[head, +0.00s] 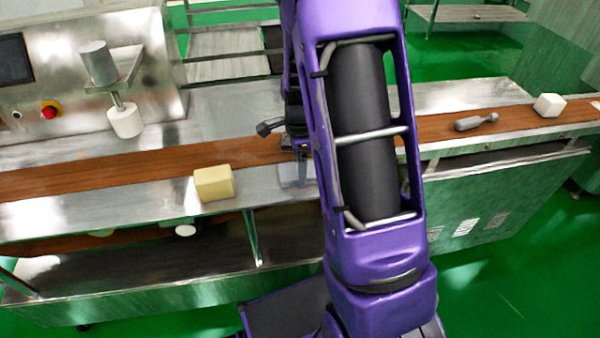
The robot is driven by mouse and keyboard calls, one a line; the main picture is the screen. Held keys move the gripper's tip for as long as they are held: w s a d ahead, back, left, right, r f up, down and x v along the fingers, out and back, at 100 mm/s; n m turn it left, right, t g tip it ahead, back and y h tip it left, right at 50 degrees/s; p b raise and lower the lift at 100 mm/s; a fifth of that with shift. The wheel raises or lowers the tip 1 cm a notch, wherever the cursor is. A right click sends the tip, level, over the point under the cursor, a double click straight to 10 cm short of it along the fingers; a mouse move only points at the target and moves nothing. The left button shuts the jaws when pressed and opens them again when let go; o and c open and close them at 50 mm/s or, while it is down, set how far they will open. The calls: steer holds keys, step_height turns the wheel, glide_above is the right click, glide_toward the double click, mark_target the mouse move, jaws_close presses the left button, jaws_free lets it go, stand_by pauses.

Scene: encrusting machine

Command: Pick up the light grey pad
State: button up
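A light grey, flat piece that looks like the pad (288,178) lies on the metal front ledge of the machine, just below the brown belt. My purple arm hides the area to its right. My gripper (302,172) points down at this piece, partly hidden by my arm. A finger shows against the light grey surface. I cannot tell whether the finger touches it, or whether the gripper is open or shut.
A pale yellow block (214,183) sits on the ledge to the left. A grey dumbbell-shaped object (476,122) and a white block (549,105) lie on the brown belt (120,172) at right. A white cylinder (125,120) hangs below a machine bracket at left.

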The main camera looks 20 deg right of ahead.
step_height(320, 180, up, 10)
steer(key=p, duration=0.2)
stand_by(0.3)
